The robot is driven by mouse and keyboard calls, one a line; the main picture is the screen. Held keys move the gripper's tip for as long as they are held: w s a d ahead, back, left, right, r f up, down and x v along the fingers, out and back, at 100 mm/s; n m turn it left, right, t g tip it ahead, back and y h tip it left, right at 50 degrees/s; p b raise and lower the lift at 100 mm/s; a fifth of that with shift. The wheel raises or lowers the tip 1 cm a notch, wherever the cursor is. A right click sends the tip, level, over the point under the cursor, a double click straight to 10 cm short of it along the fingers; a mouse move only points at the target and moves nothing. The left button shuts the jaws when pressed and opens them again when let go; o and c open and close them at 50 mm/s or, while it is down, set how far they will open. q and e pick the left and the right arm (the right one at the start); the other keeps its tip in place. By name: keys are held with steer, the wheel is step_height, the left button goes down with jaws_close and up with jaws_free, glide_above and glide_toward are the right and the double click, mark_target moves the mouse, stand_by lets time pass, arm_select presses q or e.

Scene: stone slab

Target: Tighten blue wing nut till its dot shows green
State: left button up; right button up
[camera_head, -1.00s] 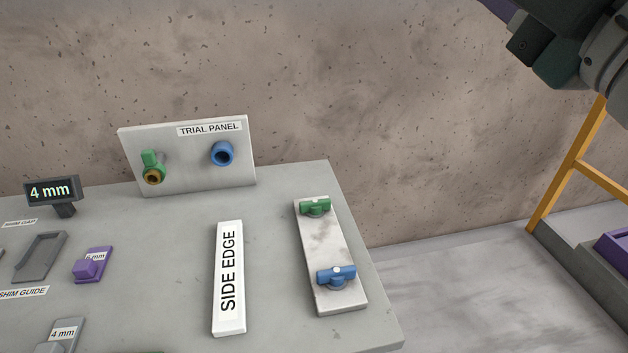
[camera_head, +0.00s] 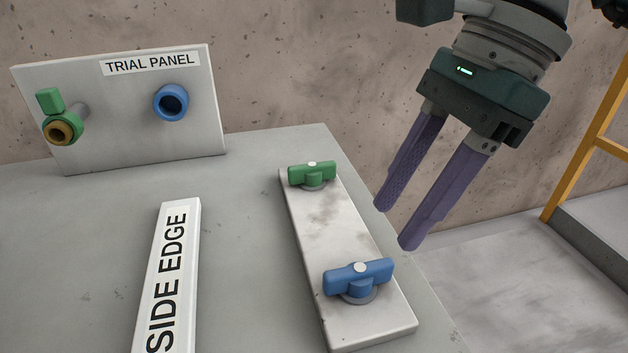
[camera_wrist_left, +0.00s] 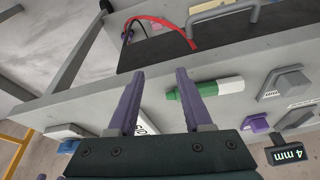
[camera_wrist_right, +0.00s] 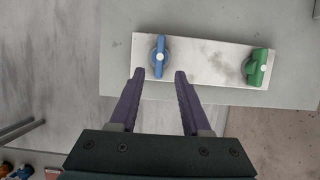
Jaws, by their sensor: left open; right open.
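The blue wing nut (camera_head: 345,280) sits at the near end of a pale plate (camera_head: 335,235), its wings lying crosswise. The dot on its top (camera_head: 360,267) looks white. A green wing nut (camera_head: 312,174) with a white dot sits at the plate's far end. My right gripper (camera_head: 394,227) is open and empty, pointing down beside and above the plate's right side. In the right wrist view the blue wing nut (camera_wrist_right: 160,65) shows ahead, between the fingertip directions and apart from them. My left gripper (camera_wrist_left: 160,75) is open and empty; it is not in the head view.
A trial panel (camera_head: 130,140) with green and blue fittings stands at the back left. A SIDE EDGE bar (camera_head: 195,215) lies left of the plate. The slab's right edge is close to the plate. A green and white marker (camera_wrist_left: 205,90) shows in the left wrist view.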

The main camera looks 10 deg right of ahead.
mark_target(363, 267)
steer(key=x, duration=0.7)
steer(key=shift+a+f, duration=0.2)
steer(key=shift+f, duration=0.05)
jaws_close()
